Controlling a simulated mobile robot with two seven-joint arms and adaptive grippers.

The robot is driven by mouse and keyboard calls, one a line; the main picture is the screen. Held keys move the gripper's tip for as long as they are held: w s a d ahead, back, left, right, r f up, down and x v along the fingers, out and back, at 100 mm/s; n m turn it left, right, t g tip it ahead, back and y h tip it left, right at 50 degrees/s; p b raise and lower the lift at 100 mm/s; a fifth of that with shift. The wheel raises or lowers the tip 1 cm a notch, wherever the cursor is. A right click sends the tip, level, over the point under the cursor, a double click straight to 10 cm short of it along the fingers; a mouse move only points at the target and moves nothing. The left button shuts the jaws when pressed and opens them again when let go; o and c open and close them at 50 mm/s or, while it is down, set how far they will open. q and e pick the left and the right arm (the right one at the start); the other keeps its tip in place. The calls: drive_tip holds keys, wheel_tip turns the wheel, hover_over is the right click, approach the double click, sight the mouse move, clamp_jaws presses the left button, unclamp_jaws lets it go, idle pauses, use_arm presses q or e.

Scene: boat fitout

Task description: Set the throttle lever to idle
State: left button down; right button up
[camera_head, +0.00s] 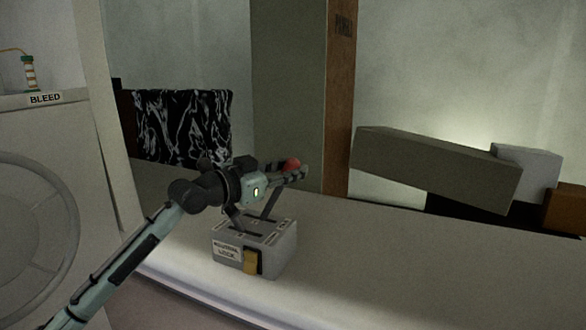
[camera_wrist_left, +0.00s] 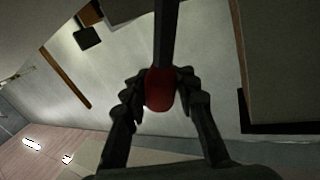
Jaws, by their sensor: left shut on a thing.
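The throttle box (camera_head: 255,247) is a grey block on the pale counter, with a label and a yellow latch (camera_head: 252,261) on its front. Levers rise from slots in its top. One dark lever (camera_head: 271,204) leans up to a red knob (camera_head: 291,163). My left gripper (camera_head: 299,170) is at that knob, above the box. In the left wrist view the red knob (camera_wrist_left: 159,92) sits between the two fingers, which are closed on it, with the dark lever shaft (camera_wrist_left: 166,38) beyond. The slot markings are too small to read. My right gripper is not in view.
The pale counter (camera_head: 400,265) is clear to the right of the box. A long grey-green block (camera_head: 435,165) lies tilted at the back right, beside a grey box (camera_head: 528,168). A wooden-edged post (camera_head: 340,100) stands behind. A panel marked BLEED (camera_head: 45,98) is at left.

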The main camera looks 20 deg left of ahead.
use_arm(q)
drive_tip(key=shift+d+f, duration=0.25)
drive_tip(key=shift+d, duration=0.05)
drive_tip(key=c, duration=1.3)
unclamp_jaws()
drive_tip(key=shift+s+r, duration=0.1)
drive_tip(key=shift+s, duration=0.05)
drive_tip(key=shift+o, duration=0.2)
drive_tip(key=shift+a+r, duration=0.1)
drive_tip(key=shift+a, duration=0.05)
drive_tip(key=v, duration=1.1)
drive_tip(key=shift+s+a, duration=0.25)
drive_tip(key=shift+s, duration=0.15)
